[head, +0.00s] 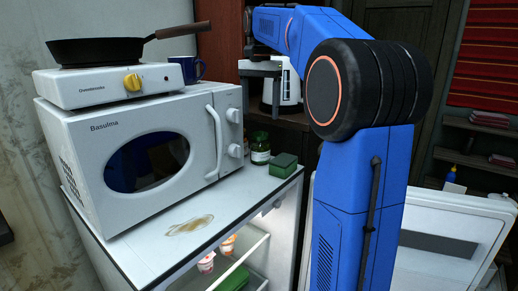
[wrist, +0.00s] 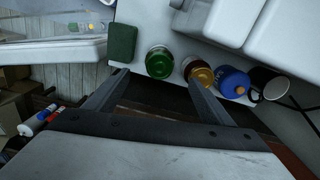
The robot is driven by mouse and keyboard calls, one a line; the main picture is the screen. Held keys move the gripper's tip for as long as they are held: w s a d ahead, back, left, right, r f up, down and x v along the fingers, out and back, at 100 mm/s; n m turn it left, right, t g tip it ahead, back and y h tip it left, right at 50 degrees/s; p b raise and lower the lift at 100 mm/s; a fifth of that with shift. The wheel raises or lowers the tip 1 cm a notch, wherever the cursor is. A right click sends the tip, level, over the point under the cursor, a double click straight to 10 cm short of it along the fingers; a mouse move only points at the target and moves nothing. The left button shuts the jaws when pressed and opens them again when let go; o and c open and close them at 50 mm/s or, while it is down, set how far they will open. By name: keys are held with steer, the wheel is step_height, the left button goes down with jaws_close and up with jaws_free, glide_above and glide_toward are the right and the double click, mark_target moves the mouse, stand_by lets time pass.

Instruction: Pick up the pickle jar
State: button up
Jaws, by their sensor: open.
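The pickle jar, a small glass jar with a green lid and pale label (head: 260,150), stands upright on top of the white fridge, right of the microwave. In the wrist view its green lid (wrist: 159,62) shows from above, beyond and between my two fingertips. My gripper (wrist: 157,78) is open and empty, with the jar apart from the fingers.
A green block (head: 283,165) stands close beside the jar. An amber-topped jar (wrist: 199,74), a blue item (wrist: 232,82) and a dark mug (wrist: 268,83) stand along the other side in the wrist view. The microwave (head: 150,155) carries a hotplate (head: 110,85) and pan (head: 105,50).

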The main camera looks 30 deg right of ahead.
mark_target(260, 146)
step_height(260, 146, down, 14)
steer(key=shift+r, duration=0.1)
steer(key=c, duration=1.6)
steer(key=shift+r, duration=0.1)
